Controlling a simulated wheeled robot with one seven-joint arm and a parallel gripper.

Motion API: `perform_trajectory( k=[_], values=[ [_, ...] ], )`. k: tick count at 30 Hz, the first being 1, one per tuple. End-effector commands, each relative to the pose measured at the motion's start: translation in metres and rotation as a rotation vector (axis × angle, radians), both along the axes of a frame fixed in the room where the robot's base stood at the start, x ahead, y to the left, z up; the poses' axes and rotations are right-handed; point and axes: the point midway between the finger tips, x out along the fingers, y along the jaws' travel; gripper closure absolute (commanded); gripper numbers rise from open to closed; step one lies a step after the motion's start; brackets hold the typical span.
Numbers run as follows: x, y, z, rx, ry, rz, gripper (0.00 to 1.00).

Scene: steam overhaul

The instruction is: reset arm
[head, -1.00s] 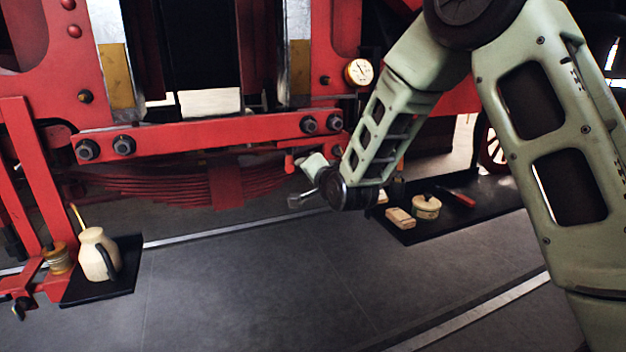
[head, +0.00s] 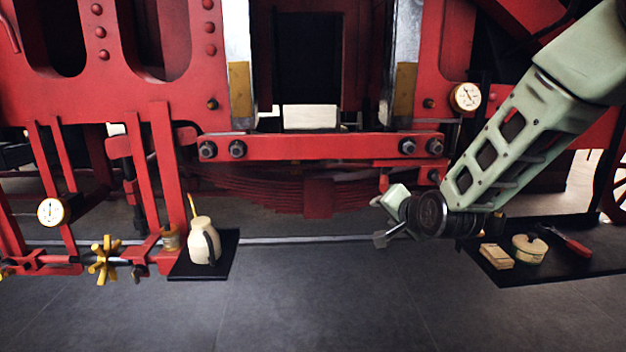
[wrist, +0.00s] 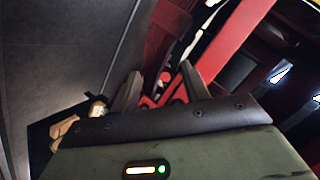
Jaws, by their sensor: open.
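My gripper (head: 384,218) is at the end of my pale green arm, in front of the red locomotive frame (head: 330,146), to the right of its middle. In the wrist view my gripper (wrist: 155,90) shows two fingers apart with nothing held between them. Past the fingers lie the red frame parts (wrist: 225,50) and the dark floor. In the head view the gripper is small and partly turned side-on, above the floor and in front of the leaf spring (head: 270,190).
A black mat (head: 500,275) at right holds a wooden block (head: 496,256), a round tin (head: 529,249) and a red-handled tool (head: 565,240). Another mat (head: 225,262) at left holds a cream oil can (head: 204,241). Gauges (head: 466,97) and a brass valve wheel (head: 104,260) are fixed nearby. The front floor is clear.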

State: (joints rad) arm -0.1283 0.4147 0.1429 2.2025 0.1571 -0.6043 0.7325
Motion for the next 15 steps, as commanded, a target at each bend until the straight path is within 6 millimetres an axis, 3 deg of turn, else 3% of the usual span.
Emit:
perform_trajectory(
  k=[1,3,7,12,15],
  values=[
    [-0.027,0.024,0.000,-0.058,0.066,0.090,0.54],
    [-0.070,0.052,-0.007,-0.160,0.173,0.230,0.54],
    [-0.160,0.083,-0.019,-0.358,0.349,0.502,0.54],
    [-0.277,0.087,-0.029,-0.615,0.543,0.858,0.54],
    [-0.331,0.076,-0.032,-0.738,0.629,1.028,0.54]
  ],
)
